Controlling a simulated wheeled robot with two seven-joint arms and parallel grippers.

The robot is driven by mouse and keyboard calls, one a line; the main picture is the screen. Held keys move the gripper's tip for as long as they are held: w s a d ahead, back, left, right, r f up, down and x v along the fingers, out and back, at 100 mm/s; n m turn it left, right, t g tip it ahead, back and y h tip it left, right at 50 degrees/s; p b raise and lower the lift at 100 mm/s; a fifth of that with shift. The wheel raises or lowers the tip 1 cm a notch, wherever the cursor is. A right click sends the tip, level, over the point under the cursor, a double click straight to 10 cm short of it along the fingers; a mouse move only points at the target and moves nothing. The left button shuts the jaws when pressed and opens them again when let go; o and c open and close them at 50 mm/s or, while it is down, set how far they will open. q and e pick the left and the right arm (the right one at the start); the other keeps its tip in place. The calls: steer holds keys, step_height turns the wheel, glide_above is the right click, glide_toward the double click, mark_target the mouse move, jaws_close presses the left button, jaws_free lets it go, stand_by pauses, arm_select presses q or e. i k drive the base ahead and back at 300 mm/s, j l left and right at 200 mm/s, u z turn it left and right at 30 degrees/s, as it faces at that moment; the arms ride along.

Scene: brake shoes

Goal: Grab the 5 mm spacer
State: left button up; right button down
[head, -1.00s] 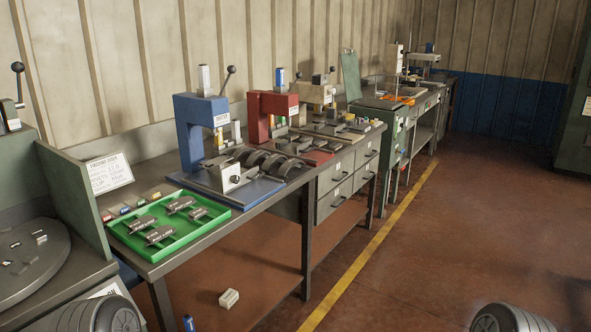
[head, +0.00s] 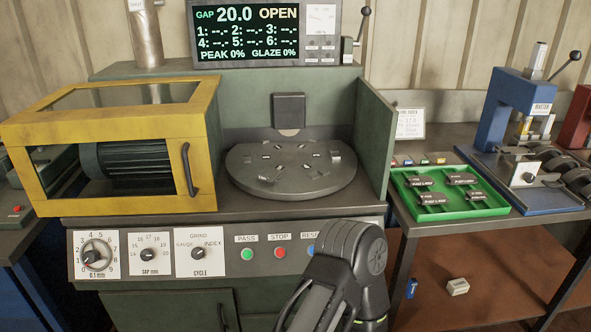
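Part of one of my arms, a dark rounded joint with links, rises at the bottom centre, in front of the grinding machine's panel. Neither of my grippers shows.
The grinding machine has a round turntable (head: 250,181), a yellow guard box (head: 110,125) and a green side wall (head: 374,135). Right of it, the green tray (head: 453,213) holds several dark parts beside a blue press (head: 500,112). A white block (head: 457,286) lies on the lower shelf.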

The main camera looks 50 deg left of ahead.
mark_target(269, 172)
steer(key=k+u, duration=0.1)
steer(key=u, duration=1.7)
steer(key=i+j, duration=0.4)
steer(key=j, duration=0.15)
steer(key=i+j, duration=0.4)
steer(key=j+z, duration=0.35)
steer(key=l+z, duration=0.1)
steer(key=z, duration=1.4)
steer(key=i+j, duration=0.05)
steer(key=j, duration=0.05)
